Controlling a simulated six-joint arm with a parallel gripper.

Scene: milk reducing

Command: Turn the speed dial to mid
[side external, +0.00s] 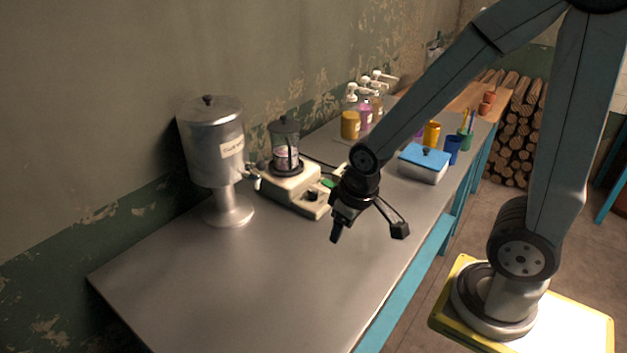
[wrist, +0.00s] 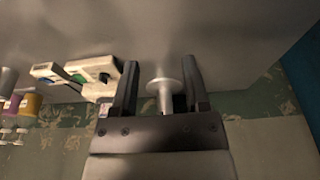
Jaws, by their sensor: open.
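The stirrer base (side external: 290,190) is a cream box on the metal table, with a glass jar (side external: 285,150) holding a pinkish liquid and a black lid on top. A dark round dial (side external: 312,195) sits on its front, with a green button (side external: 328,183) nearby. In the wrist view the dark dial (wrist: 104,77) shows on the cream base, left of the fingers. My gripper (side external: 368,233) is open and empty above the table, to the right of the base and apart from it. Its two spread fingers also show in the wrist view (wrist: 160,68). The dial's setting is too small to read.
A metal tank on a pedestal (side external: 212,150) stands left of the base. A blue-lidded box (side external: 424,163), cups (side external: 452,149) and pump bottles (side external: 365,112) are further back. The table's near left part (side external: 230,290) is clear.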

